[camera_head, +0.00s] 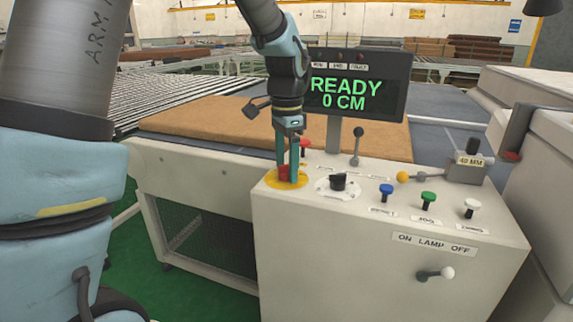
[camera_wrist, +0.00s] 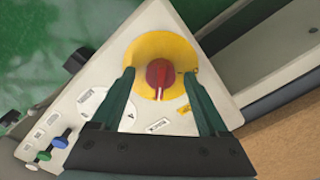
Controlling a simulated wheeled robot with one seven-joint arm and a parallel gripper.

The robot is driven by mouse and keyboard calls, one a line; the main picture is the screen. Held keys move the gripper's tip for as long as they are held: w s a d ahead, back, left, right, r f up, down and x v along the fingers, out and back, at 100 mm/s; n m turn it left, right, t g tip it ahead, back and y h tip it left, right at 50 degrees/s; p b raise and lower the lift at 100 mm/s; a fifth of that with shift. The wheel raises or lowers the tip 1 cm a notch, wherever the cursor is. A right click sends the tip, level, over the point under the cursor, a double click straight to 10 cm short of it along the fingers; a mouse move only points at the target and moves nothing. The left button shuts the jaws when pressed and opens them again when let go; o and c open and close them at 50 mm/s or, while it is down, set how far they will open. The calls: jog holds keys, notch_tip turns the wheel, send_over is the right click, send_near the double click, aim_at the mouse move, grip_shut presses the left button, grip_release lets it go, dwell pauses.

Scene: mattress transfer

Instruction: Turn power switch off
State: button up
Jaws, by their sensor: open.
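The power switch is a red rotary knob (camera_wrist: 158,78) on a round yellow plate (camera_wrist: 136,50), on top of the control console. In the head view the red knob (camera_head: 284,173) shows at the console's left corner, partly covered by my fingers. My gripper (camera_head: 290,175) points down at the knob. In the wrist view my gripper (camera_wrist: 158,78) is open, with one green finger on each side of the knob. I cannot tell whether the fingers touch it. A white mark on the knob points toward my gripper's palm in the wrist view.
A black selector (camera_head: 338,182), blue (camera_head: 387,190), green (camera_head: 428,199) and white (camera_head: 471,206) knobs, and a yellow-tipped lever (camera_head: 403,177) share the console top. A lamp lever (camera_head: 435,274) is on its front. The display (camera_head: 355,85) reads READY, 0 CM. A brown mattress (camera_head: 205,125) lies behind.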

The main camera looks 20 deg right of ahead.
jog(key=shift+f, duration=0.2)
grip_shut()
dwell(0.6)
